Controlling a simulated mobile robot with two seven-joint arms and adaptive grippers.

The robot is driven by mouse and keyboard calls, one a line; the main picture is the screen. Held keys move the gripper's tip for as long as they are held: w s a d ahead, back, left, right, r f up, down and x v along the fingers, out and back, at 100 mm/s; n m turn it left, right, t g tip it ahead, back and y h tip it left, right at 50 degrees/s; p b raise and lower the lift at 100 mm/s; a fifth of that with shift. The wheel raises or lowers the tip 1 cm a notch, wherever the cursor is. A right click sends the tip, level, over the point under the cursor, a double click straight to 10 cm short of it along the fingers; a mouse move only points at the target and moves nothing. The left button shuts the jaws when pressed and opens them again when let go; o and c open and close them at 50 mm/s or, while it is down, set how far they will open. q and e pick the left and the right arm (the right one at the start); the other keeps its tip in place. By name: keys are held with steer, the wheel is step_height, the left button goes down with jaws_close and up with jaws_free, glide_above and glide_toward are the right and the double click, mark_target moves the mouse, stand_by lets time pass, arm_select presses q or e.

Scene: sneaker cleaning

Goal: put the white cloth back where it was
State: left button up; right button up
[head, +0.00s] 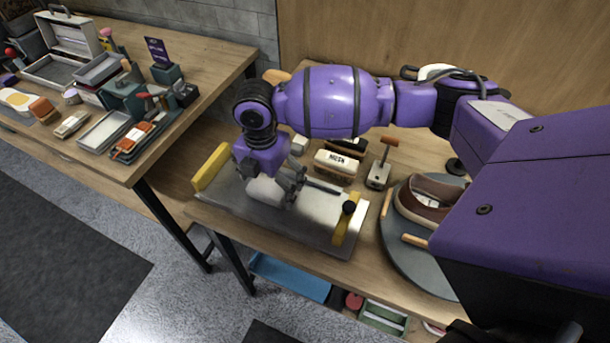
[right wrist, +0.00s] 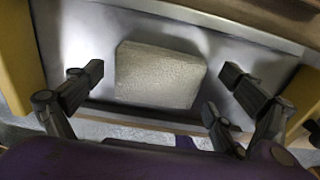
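The white cloth (right wrist: 160,75) is a pale, textured, folded pad lying flat on a metal tray (right wrist: 235,48) in the right wrist view. In the head view the cloth (head: 264,191) is partly hidden by my right gripper, and the tray (head: 312,226) has yellow end pieces. My right gripper (head: 292,187) points down over the tray. In the right wrist view its fingers are spread wide, on the left and right sides of the cloth, with gaps between them and it. My left gripper is not in view.
A labelled brush (head: 336,166) and a wooden-handled tool (head: 381,168) stand behind the tray. A shoe (head: 428,199) rests on a round grey turntable (head: 393,234) at right. Another table (head: 185,55) at left holds trays and tools. A blue bin (head: 290,278) is below.

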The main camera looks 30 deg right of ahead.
mark_target(269, 185)
steer(key=shift+w+r, duration=0.1)
steer(key=shift+r, duration=0.05)
step_height(269, 185, up, 12)
steer(key=shift+p, duration=0.3)
stand_by(0.4)
